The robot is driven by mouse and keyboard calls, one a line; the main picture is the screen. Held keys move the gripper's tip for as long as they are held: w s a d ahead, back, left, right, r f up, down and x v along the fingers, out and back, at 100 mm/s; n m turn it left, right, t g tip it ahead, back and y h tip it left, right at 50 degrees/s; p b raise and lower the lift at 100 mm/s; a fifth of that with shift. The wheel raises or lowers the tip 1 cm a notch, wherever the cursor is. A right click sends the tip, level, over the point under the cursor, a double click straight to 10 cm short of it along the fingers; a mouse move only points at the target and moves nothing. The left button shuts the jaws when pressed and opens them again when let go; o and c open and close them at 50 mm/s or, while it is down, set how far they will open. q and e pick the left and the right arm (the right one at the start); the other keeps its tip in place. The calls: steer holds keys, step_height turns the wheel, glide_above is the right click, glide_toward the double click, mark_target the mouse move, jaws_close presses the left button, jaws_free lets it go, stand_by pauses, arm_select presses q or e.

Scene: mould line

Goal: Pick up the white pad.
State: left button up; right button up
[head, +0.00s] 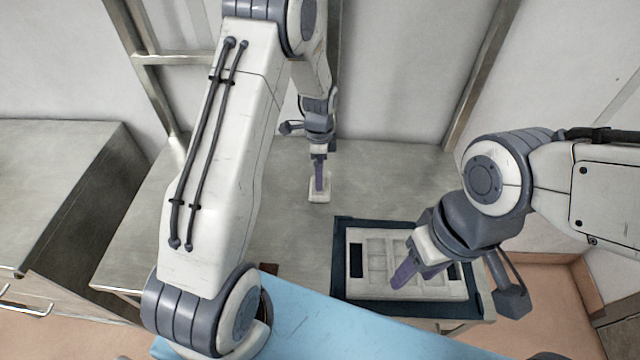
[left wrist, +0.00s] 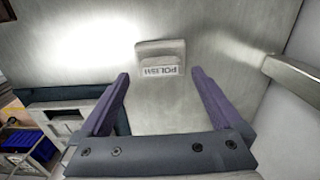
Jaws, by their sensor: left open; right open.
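The white pad (head: 319,196) lies on the grey metal table, toward the back middle. In the left wrist view the pad (left wrist: 160,48) shows a label reading POLISH, upside down in the picture. My left gripper (head: 319,180) is above the pad and points down at it, its fingers partly covering the pad in the head view. In the left wrist view my left gripper (left wrist: 160,76) is open, with the pad beyond and between its purple fingertips, apart from both. My right gripper (head: 405,274) is open and empty over the pale mould.
A pale mould (head: 380,290) with several recesses sits in a dark frame (head: 338,270) at the table's right front. A blue surface (head: 330,325) lies in front. The table (head: 400,180) is bare right of the pad. A blue crate (left wrist: 18,139) shows at lower left in the wrist view.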

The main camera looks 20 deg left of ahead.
arm_select(q)
step_height(320, 180, down, 2)
steer(key=shift+f+p, duration=0.1)
steer(key=shift+p, duration=0.35)
steer(key=shift+f, duration=0.55)
steer(key=c, duration=1.3)
arm_select(e)
steer(key=shift+r, duration=0.8)
arm_select(q)
steer(key=shift+w+r, duration=0.1)
steer(key=shift+r, duration=0.05)
arm_select(e)
steer(key=shift+f, duration=0.1)
arm_select(q)
step_height(320, 180, up, 4)
steer(key=shift+f+b, duration=0.1)
steer(key=shift+b, duration=1.05)
steer(key=shift+w+d+r+b, duration=0.55)
steer(key=shift+w+d+r, duration=0.65)
steer(key=shift+w, duration=0.3)
steer(key=shift+w+d+r+b, duration=0.55)
steer(key=shift+w+d+r, duration=0.65)
steer(key=shift+w, duration=0.35)
steer(key=shift+w+d+r+b, duration=0.55)
steer(key=shift+w+d+r, duration=0.65)
steer(key=shift+w, duration=0.3)
arm_select(e)
steer(key=shift+f, duration=2.7)
arm_select(q)
steer(key=shift+f, duration=0.1)
